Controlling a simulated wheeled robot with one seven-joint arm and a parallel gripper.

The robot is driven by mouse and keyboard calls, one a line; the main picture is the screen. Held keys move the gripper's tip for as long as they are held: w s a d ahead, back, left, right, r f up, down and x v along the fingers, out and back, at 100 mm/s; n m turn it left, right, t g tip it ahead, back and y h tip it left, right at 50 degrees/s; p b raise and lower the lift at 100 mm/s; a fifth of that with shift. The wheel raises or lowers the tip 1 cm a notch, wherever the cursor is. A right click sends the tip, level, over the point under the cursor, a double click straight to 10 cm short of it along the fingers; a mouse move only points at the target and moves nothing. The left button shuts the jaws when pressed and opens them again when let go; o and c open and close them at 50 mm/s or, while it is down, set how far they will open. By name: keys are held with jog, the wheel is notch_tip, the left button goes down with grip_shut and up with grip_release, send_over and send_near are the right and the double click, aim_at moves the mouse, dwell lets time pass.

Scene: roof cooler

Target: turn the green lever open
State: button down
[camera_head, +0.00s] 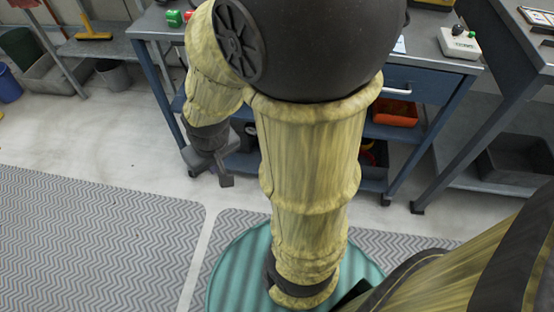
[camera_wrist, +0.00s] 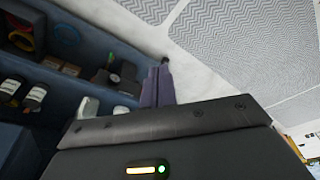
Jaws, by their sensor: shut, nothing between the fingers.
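A small green piece (camera_head: 174,17) lies beside a red piece (camera_head: 189,15) on the grey workbench (camera_head: 150,27) at the top left of the head view. They are too small and partly covered by my arm, so I cannot tell whether the green one is the lever. My gripper (camera_head: 212,172) hangs in front of the bench, below its top and apart from the green piece. It is shut and empty. The wrist view shows the dark gripper housing with a lit strip, but no green lever.
A blue drawer (camera_head: 420,82) and shelves with an orange bin (camera_head: 395,112) are under the bench. A control box (camera_head: 459,42) stands on its right end. A teal round surface (camera_head: 232,275) is below my arm. Patterned mats (camera_head: 90,240) cover open floor at left.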

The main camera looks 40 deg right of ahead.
jog(key=shift+w, duration=0.1)
jog(key=w+d+f+m+t+h+b, duration=0.1)
jog(key=w+d+f+m+t+b, duration=0.15)
jog(key=w+d+f, duration=0.45)
jog(key=w+d+f+m+t+b, duration=0.1)
jog(key=w+d+f+m, duration=0.25)
jog(key=w, duration=0.45)
jog(key=w+d+f+m+t+h+b, duration=0.1)
jog(key=w+d+f+m+t, duration=0.1)
jog(key=w+d+f, duration=0.4)
jog(key=w+d+f+m+t+b, duration=0.1)
jog(key=d+f+m, duration=0.1)
jog(key=d+f, duration=0.35)
jog(key=s+d+f+m+t+h+b, duration=0.1)
jog(key=d+f+m+t, duration=0.2)
jog(key=f, duration=0.5)
jog(key=s+d+f+m+t+b, duration=0.15)
jog(key=d+f, duration=0.25)
jog(key=f, duration=0.4)
jog(key=s+d+f+m+t+h+b, duration=0.1)
jog(key=s+d+f+m+t+h, duration=0.1)
jog(key=s+f+m, duration=0.6)
jog(key=s+f+t+h, duration=0.1)
jog(key=s+f+h, duration=0.1)
jog(key=s+f, duration=0.1)
jog(key=shift+s+b, duration=0.4)
jog(key=shift+s, duration=0.05)
jog(key=shift+w+d, duration=0.1)
jog(key=shift+d, duration=0.05)
